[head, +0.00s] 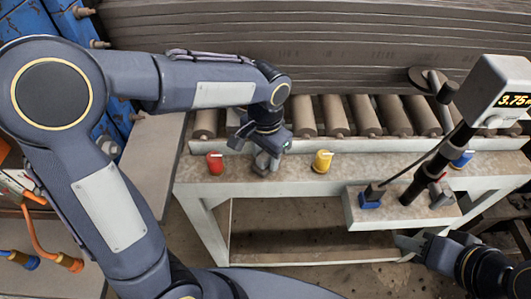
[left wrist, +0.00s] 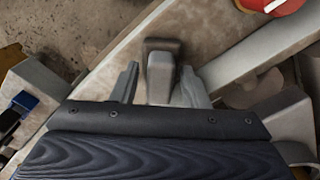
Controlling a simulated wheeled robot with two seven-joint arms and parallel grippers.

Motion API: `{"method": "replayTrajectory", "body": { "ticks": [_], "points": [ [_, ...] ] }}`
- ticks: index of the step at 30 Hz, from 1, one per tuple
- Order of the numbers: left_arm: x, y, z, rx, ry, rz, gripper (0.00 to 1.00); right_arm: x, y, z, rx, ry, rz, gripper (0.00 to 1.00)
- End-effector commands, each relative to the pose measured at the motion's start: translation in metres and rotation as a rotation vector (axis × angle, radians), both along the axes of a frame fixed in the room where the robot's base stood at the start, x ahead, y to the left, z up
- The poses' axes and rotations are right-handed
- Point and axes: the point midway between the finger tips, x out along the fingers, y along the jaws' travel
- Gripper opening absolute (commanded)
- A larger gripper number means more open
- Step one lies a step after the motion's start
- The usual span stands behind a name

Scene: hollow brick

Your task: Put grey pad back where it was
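The grey pad (left wrist: 162,68) is a small grey block with a wider, darker top. In the left wrist view it stands between the two fingers of my left gripper (left wrist: 160,88), with a visible gap beside the left finger. In the head view my left gripper (head: 267,155) points down at the front ledge of the roller bench, between the red and yellow knobs. The grey pad is mostly hidden there by the fingers. My right gripper (head: 408,243) is at the lower right, below the measuring stand; its finger opening is unclear.
A red knob (head: 215,162), yellow knob (head: 323,161) and blue knob (head: 462,158) line the bench ledge (head: 390,161). Rollers (head: 335,115) lie behind. A gauge stand with a display (head: 514,100) rises at right; a blue block (head: 370,198) sits on its base (head: 400,215).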

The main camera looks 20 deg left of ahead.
Motion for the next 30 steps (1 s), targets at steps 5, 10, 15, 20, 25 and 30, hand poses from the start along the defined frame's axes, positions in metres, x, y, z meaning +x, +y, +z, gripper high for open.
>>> {"method": "replayTrajectory", "body": {
  "ticks": [5,10,15,20,25,30],
  "points": [
    [0.0,0.0,0.0,0.0,0.0,0.0,0.45,0.0,0.0,0.0,0.0,0.0,0.0,0.36],
    [0.0,0.0,0.004,0.0,-0.001,0.0,0.45,0.0,0.0,0.003,0.0,0.0,0.0,0.36],
    [0.001,0.0,0.024,-0.002,-0.006,0.0,0.45,0.0,0.0,0.002,0.0,0.0,0.0,0.36],
    [0.001,-0.001,0.059,-0.003,-0.006,0.0,0.45,0.0,0.0,0.002,0.0,0.0,0.0,0.36],
    [0.001,0.0,0.094,-0.002,-0.004,-0.001,0.45,0.0,0.0,0.003,0.0,0.0,0.0,0.36],
    [0.001,0.0,0.116,-0.001,-0.003,-0.001,0.45,0.0,0.0,0.003,0.0,0.0,0.0,0.36]
  ]
}}
